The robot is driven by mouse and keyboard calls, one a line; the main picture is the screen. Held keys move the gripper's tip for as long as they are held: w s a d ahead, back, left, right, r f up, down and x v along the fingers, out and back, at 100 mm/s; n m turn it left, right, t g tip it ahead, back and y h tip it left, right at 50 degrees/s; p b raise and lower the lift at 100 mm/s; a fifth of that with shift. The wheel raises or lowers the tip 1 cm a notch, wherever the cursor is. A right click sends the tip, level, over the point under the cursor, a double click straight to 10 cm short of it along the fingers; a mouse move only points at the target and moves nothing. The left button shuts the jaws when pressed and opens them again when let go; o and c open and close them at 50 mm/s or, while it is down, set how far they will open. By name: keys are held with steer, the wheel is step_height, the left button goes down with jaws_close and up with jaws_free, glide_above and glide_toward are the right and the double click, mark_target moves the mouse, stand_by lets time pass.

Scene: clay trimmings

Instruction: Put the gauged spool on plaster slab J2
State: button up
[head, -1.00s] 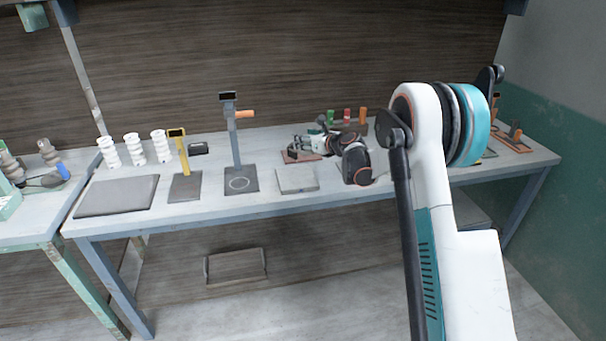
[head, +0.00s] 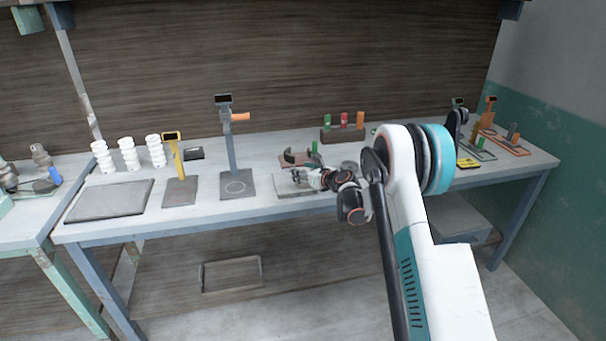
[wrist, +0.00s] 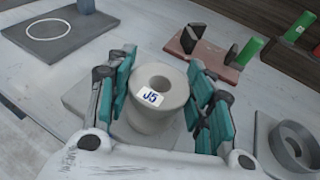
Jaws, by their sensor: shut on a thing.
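The gauged spool (wrist: 160,85) is a squat grey cylinder with a hole in its top and a white label reading J5 on its side. My gripper (wrist: 161,90) is shut on it, with teal finger pads on its left and right sides. The spool is over a pale grey slab (wrist: 78,100), partly hidden by my gripper; I cannot tell whether they touch. No marking on this slab is readable. In the head view my gripper (head: 304,178) is over the slab (head: 288,191) near the bench's front edge, and the spool is hard to make out.
A reddish plate with a dark fork and a green peg (wrist: 205,55) is behind. A grey plate with a ring (wrist: 290,148) lies to the right. A dark plate with a white circle (wrist: 55,30) carries a tall gauge post (head: 230,150) at left. Several white ribbed pieces (head: 128,155) stand farther left.

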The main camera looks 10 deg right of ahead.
steer(key=o, duration=0.8)
steer(key=shift+f, duration=0.15)
steer(key=o, duration=0.4)
steer(key=shift+o, duration=0.2)
